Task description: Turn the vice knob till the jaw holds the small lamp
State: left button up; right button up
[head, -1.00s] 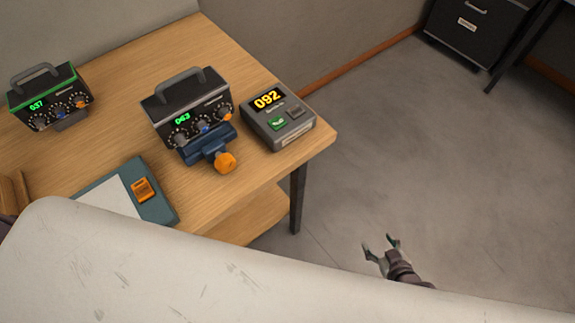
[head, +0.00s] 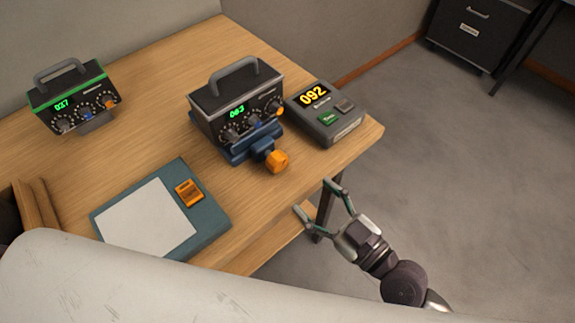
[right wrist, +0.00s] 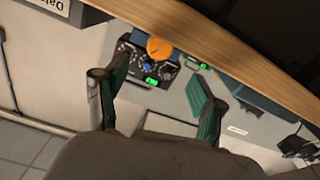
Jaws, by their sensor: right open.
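The blue vice (head: 238,153) sits near the table's front edge, below a black box with dials and a green display (head: 235,100). Its orange knob (head: 277,161) points toward the table's front edge; in the right wrist view the knob (right wrist: 158,47) shows in front of the black box (right wrist: 130,58). I cannot make out a small lamp or the jaw's gap. My right gripper (head: 317,198) is open and empty, just off the front edge, below and right of the knob and apart from it. Its fingers also frame the right wrist view (right wrist: 150,85). My left gripper is not in view.
A grey unit reading 092 (head: 340,125) stands right of the vice at the table corner. A second box with a green rim (head: 75,95) stands at the back left. A teal board with white paper (head: 145,215) lies in front. Open floor (head: 460,170) is at the right.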

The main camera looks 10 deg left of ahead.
aim_at(282, 166)
jog(key=p+x, duration=0.1)
jog(key=x, duration=0.6)
jog(key=shift+w+a+p, duration=0.2)
jog(key=shift+a+p, duration=0.05)
jog(key=shift+p, duration=0.15)
jog(key=shift+w+a, duration=0.3)
jog(key=shift+a, duration=0.1)
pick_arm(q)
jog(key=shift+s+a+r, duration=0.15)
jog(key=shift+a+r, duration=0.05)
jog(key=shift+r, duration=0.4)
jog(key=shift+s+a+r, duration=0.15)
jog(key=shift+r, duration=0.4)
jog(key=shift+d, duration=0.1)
pick_arm(e)
jog(key=shift+c, duration=0.9)
jog(key=c, duration=1)
jog(key=shift+o, duration=0.2)
jog(key=shift+d+m, duration=0.1)
jog(key=shift+m, duration=2.7)
jog(key=o, duration=1.1)
